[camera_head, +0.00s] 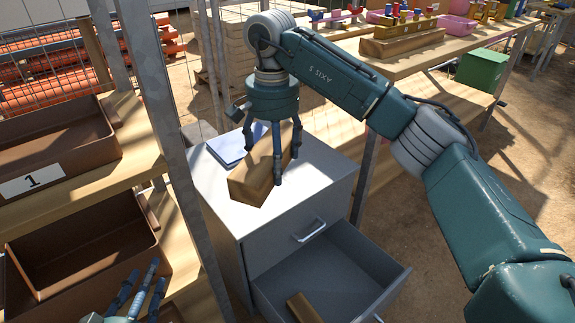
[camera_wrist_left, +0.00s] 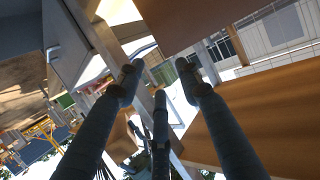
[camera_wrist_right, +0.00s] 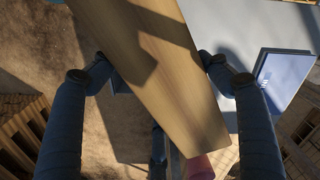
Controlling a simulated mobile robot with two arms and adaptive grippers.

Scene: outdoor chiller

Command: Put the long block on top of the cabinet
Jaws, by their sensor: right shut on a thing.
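The long wooden block (camera_head: 258,172) is in my right gripper (camera_head: 272,160), whose fingers are shut around its sides. It is at the top of the grey cabinet (camera_head: 215,193); I cannot tell whether it touches the surface. In the right wrist view the block (camera_wrist_right: 150,60) runs lengthwise between the fingers, with part of the white cabinet top (camera_wrist_right: 235,30) to its right. My left gripper (camera_head: 140,285) is at the bottom left by the shelf; its fingers are spread and empty in the left wrist view (camera_wrist_left: 165,85).
A blue book-like item (camera_head: 236,146) lies on the cabinet top behind the block. The cabinet's drawer (camera_head: 375,262) is pulled open with another wooden piece (camera_head: 303,307) inside. A shelf with brown bins (camera_head: 85,245) stands left, and a wooden workbench (camera_head: 430,60) stands behind right.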

